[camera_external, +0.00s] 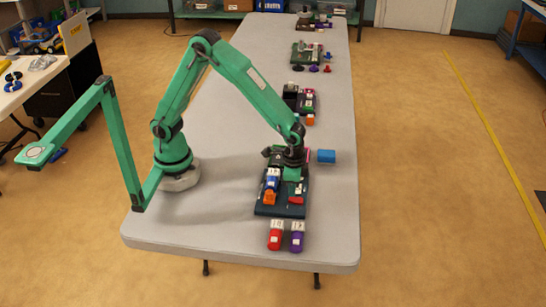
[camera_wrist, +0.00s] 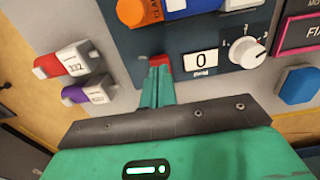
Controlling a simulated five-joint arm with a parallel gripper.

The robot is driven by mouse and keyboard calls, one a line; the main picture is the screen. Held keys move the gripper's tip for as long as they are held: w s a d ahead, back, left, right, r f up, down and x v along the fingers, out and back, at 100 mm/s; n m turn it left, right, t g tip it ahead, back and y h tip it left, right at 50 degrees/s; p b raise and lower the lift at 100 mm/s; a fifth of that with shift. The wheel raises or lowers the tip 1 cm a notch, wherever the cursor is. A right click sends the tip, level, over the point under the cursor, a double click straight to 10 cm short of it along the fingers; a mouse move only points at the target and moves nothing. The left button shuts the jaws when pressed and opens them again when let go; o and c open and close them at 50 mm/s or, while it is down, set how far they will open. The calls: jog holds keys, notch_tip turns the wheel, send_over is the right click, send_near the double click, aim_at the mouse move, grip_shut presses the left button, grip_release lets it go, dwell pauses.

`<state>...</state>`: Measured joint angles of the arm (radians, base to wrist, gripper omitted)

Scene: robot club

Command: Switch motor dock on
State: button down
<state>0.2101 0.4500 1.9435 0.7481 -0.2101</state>
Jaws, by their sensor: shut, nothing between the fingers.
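The motor dock (camera_external: 267,210) is a dark blue-grey board near the front of the table. It shows close up in the wrist view (camera_wrist: 190,45). It carries an orange and blue motor piece (camera_external: 271,186), a small display reading 0 (camera_wrist: 201,62) and a white dial (camera_wrist: 247,52). A red switch (camera_wrist: 160,61) sits near the dock's edge, partly hidden behind my fingertips. My gripper (camera_wrist: 158,75) is shut and empty, its green fingers right at the switch. I cannot tell whether they touch it. In the external view my gripper (camera_external: 295,177) is over the dock.
Other boards with parts (camera_external: 305,100) stand farther back. The table's left side is mostly clear.

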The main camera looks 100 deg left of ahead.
aim_at(291, 198)
jog(key=shift+f, duration=0.95)
dwell(1.4)
jog(key=shift+r, duration=3.55)
jog(key=s+a+r+t, duration=0.2)
jog(key=s+a+r, duration=0.2)
jog(key=s+r, duration=0.3)
jog(key=s+a+r+t, duration=0.3)
jog(key=s+a+r, duration=0.2)
jog(key=s, duration=0.7)
notch_tip(291, 198, up, 2)
jog(key=shift+s+r+t, duration=0.15)
jog(key=shift+r+t, duration=0.05)
jog(key=shift+t, duration=0.1)
